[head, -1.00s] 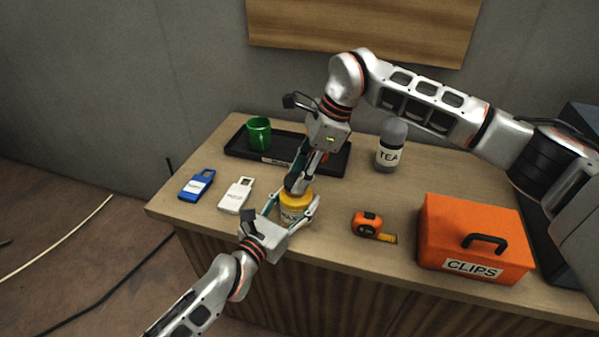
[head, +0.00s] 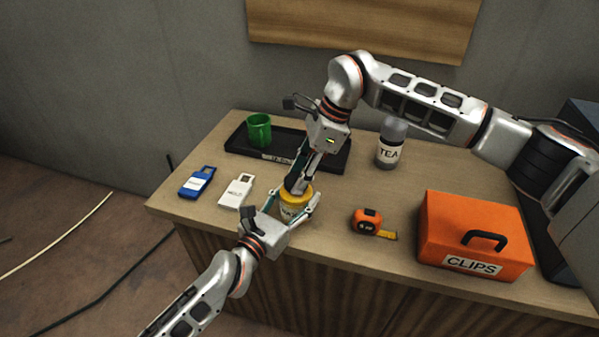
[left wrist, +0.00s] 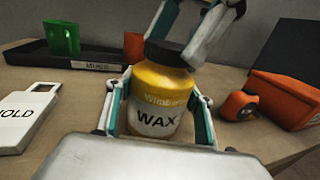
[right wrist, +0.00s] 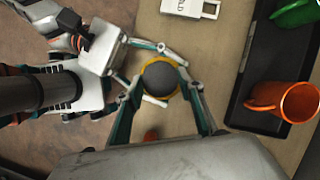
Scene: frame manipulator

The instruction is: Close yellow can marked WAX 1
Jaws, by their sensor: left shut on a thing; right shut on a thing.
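The yellow can (head: 292,207) with the WAX label stands upright on the wooden table near its front edge. In the left wrist view, the can (left wrist: 160,92) has a dark lid (left wrist: 168,53) on top. My left gripper (head: 292,200) is shut around the can's body from the front. My right gripper (head: 298,186) reaches down from above and is shut on the dark lid. The lid also shows from above in the right wrist view (right wrist: 160,80). The lid's thread is hidden, so I cannot tell how tight it sits.
A black tray (head: 237,148) with a green mug (head: 259,131) and an orange mug (right wrist: 299,101) lies behind. Blue (head: 197,182) and white (head: 236,191) padlock-shaped items lie left. A tape measure (head: 368,222), TEA bottle (head: 390,145) and orange CLIPS box (head: 470,225) are right.

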